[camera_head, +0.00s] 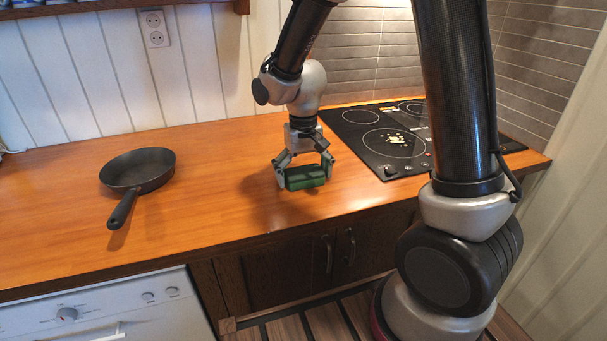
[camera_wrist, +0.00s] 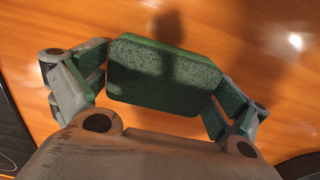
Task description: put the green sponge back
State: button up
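The green sponge (camera_head: 307,178) is a dark green block between the two fingers of my gripper (camera_head: 305,174), over the wooden counter left of the cooktop. In the wrist view the sponge (camera_wrist: 165,75) spans the space between the fingers of my gripper (camera_wrist: 162,85). Both fingers appear to press on its short ends, so the gripper is shut on it. A shadow falls on the counter beside it. I cannot tell for certain whether its underside touches the wood.
A black frying pan (camera_head: 138,170) stands on the left of the counter (camera_head: 60,210), its handle toward the front edge. A black cooktop (camera_head: 375,125) with pale yellowish bits (camera_head: 394,138) on it lies to the right. The counter between pan and gripper is clear.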

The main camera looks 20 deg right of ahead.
aim_at(303, 171)
notch_tip(303, 171, up, 12)
jog(key=s+d+r+t, duration=0.2)
jog(key=s+d+r, duration=0.1)
jog(key=s+d, duration=0.4)
jog(key=s+d+r+t, duration=0.2)
jog(key=s+d+r, duration=0.2)
jog(key=s+d, duration=0.4)
jog(key=s, duration=0.4)
jog(key=shift+s, duration=0.3)
dwell(0.7)
